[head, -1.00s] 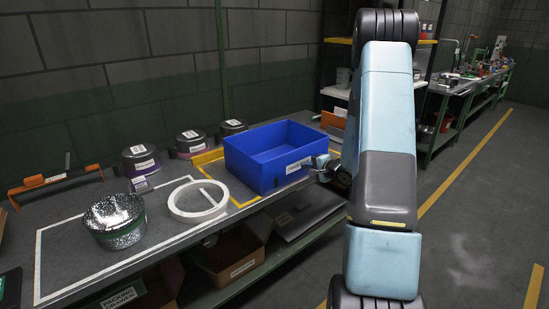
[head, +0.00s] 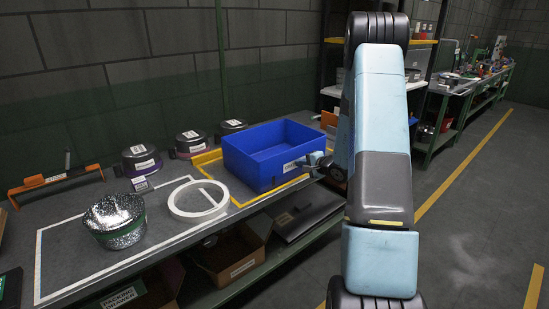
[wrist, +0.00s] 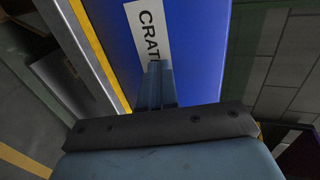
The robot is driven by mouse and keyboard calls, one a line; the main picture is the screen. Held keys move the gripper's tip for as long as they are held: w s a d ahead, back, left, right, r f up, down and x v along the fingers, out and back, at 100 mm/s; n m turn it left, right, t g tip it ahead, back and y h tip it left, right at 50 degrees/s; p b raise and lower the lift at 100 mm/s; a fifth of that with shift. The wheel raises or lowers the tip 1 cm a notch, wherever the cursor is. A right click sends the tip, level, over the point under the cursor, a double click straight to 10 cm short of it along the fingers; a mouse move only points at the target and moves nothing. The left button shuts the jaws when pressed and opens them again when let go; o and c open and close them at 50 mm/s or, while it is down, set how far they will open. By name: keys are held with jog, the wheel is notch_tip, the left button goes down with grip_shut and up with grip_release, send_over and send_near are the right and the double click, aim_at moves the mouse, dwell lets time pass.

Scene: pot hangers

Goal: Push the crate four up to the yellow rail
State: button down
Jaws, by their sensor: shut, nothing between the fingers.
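The blue crate (head: 268,160) stands upright and open-topped on the bench, with a white label on its near right side. In the wrist view the crate (wrist: 200,60) fills the middle, and its label reads "CRAT", the rest hidden by my fingers. My gripper (head: 314,160) is shut and empty at the crate's labelled side. In the wrist view its fingertips (wrist: 156,70) are against or very close to the label.
A white ring (head: 198,200) and a silvery pot (head: 114,218) lie left of the crate on the grey bench (head: 75,255). Several dark pots stand along the back. An orange-ended rack (head: 55,180) is at far left. Boxes sit on the lower shelf.

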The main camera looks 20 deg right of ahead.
jog(key=shift+w+a, duration=0.5)
jog(key=shift+w, duration=0.8)
jog(key=shift+w+a, duration=0.45)
jog(key=shift+w, duration=0.9)
jog(key=shift+w+a, duration=0.5)
jog(key=shift+w, duration=0.8)
jog(key=shift+s+d, duration=0.4)
jog(key=shift+s, duration=0.7)
jog(key=shift+s+d, duration=0.4)
jog(key=shift+s, duration=0.7)
jog(key=shift+s+d, duration=0.4)
jog(key=shift+s, duration=0.7)
